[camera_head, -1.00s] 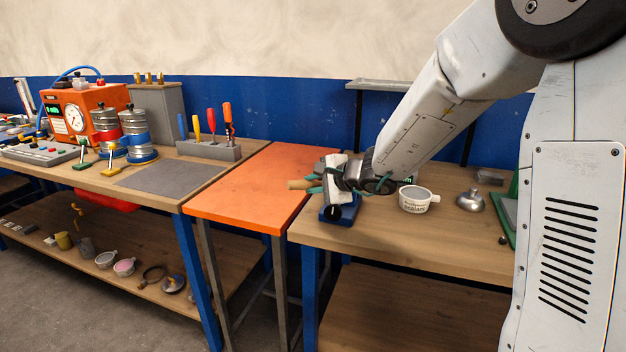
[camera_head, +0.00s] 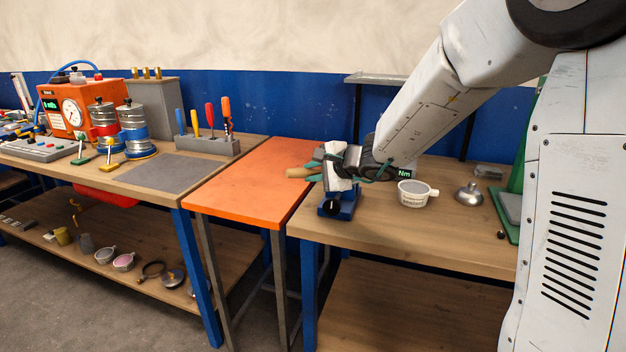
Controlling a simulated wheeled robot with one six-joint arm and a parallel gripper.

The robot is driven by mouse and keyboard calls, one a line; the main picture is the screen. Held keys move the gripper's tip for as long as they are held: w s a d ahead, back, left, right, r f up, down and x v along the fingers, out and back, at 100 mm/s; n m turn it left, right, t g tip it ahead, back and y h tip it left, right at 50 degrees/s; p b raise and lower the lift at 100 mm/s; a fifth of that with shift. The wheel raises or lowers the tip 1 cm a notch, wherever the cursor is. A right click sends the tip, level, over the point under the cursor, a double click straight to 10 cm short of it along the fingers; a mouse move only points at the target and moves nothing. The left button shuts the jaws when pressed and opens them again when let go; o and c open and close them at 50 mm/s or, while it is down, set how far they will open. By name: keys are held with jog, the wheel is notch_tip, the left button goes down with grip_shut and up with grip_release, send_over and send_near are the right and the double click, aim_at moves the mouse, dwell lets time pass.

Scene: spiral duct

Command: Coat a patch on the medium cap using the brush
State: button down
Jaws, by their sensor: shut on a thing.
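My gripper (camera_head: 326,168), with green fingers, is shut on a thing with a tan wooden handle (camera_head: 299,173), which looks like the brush. The handle points left, over the orange table. The bristles are hidden behind the gripper. A white pot (camera_head: 411,195) with a grey top, labelled sealant, stands on the right bench, right of my gripper. A shiny metal dome (camera_head: 469,194) stands farther right on the same bench and could be a cap. Another round metal piece (camera_head: 172,277) lies on the lower left shelf. I cannot tell which one is the medium cap.
A blue stand (camera_head: 347,205) is just below my gripper at the right bench's left edge. The orange table (camera_head: 250,182) is bare. The left bench holds a screwdriver rack (camera_head: 210,146), metal cans (camera_head: 135,128) and an orange gauge box (camera_head: 75,108).

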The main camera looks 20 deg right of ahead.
dwell(0.3)
jog(key=s+a, duration=0.3)
jog(key=s, duration=0.2)
jog(key=shift+a, duration=0.3)
dwell(0.3)
jog(key=shift+s+a, duration=0.85)
jog(key=shift+s, duration=0.3)
